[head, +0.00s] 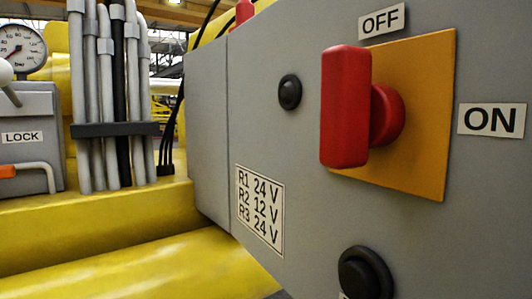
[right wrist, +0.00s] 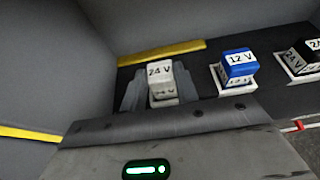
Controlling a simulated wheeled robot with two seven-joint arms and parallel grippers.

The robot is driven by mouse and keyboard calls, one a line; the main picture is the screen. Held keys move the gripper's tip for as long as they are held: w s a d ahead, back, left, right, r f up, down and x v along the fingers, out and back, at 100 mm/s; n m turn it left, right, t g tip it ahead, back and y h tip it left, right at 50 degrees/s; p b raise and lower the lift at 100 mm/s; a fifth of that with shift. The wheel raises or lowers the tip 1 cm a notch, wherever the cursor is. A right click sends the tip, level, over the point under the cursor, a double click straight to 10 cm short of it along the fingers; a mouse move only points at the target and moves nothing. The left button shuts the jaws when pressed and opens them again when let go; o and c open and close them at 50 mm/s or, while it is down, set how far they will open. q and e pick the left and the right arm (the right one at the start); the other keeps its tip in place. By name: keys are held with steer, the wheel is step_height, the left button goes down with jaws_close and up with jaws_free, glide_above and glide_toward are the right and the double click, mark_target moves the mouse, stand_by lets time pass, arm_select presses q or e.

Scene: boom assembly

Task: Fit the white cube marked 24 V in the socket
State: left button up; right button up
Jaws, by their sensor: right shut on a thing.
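The white cube (right wrist: 159,70) marked 24 V is in the right wrist view, left of the blue cube. My right gripper (right wrist: 161,90) is shut on it, with a grey finger at each side. The cube's underside is hidden, so I cannot tell whether it sits in a socket. The blue cube (right wrist: 238,57) marked 12 V stands in a white-rimmed socket to its right. A dark cube (right wrist: 303,56) stands in another white-rimmed socket at the right edge, its top label cut off. My left gripper is in neither view.
In the head view, a label (head: 259,210) on the grey cabinet reads R1 24 V, R2 12 V, R3 24 V. The red switch handle (head: 345,106) stands upright below the OFF sign (head: 382,22). A gauge (head: 20,48) and LOCK box (head: 25,110) are left. Grey walls flank the cubes.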

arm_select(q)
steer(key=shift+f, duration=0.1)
arm_select(e)
steer(key=shift+f, duration=0.15)
steer(key=o, duration=1.1)
steer(key=shift+s+d, duration=0.15)
steer(key=shift+s, duration=0.05)
arm_select(q)
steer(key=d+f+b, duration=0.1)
steer(key=b, duration=0.3)
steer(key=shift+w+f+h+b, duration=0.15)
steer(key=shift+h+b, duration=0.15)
steer(key=shift+b, duration=0.05)
arm_select(e)
steer(key=v, duration=1.5)
steer(key=shift+s+d, duration=0.15)
steer(key=shift+s, duration=0.05)
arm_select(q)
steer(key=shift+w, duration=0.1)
